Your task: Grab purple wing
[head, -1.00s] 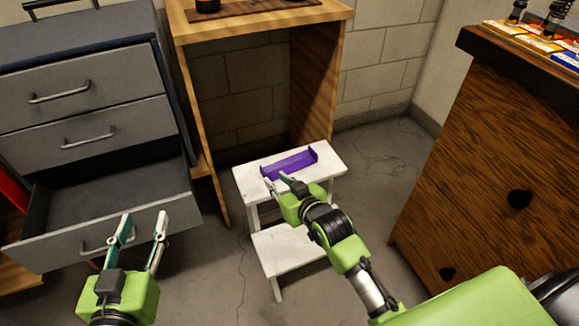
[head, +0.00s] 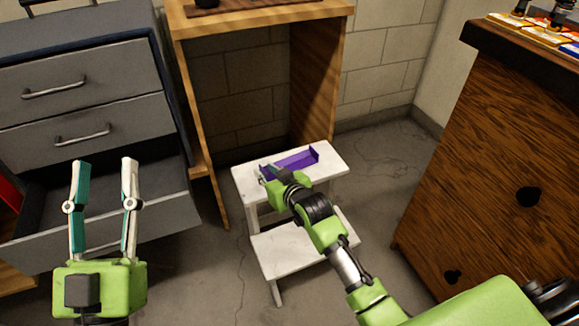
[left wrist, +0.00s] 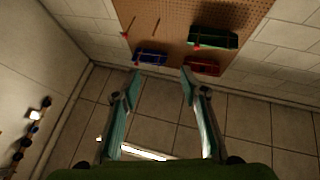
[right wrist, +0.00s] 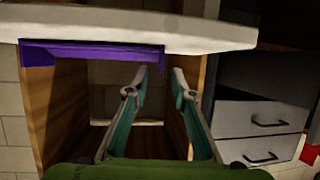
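The purple wing (head: 296,160) lies on the top of the white stool (head: 322,172). It is a long tray-like piece with an upright plate at its right end. In the head view my right gripper (head: 264,173) is at the wing's left end and partly hides it. In the right wrist view, which looks upside down, the wing (right wrist: 95,52) is at the upper left against the white stool top (right wrist: 130,28). There the right gripper (right wrist: 164,72) has its fingers apart near one wing end; contact is unclear. My left gripper (head: 104,165) is open and empty before the drawers.
A grey drawer cabinet (head: 75,85) stands left with its lower drawer (head: 160,212) pulled open. A wooden bench frame (head: 318,85) stands behind the stool. A dark wooden cabinet (head: 490,150) is at right. Floor between stool and right cabinet is clear.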

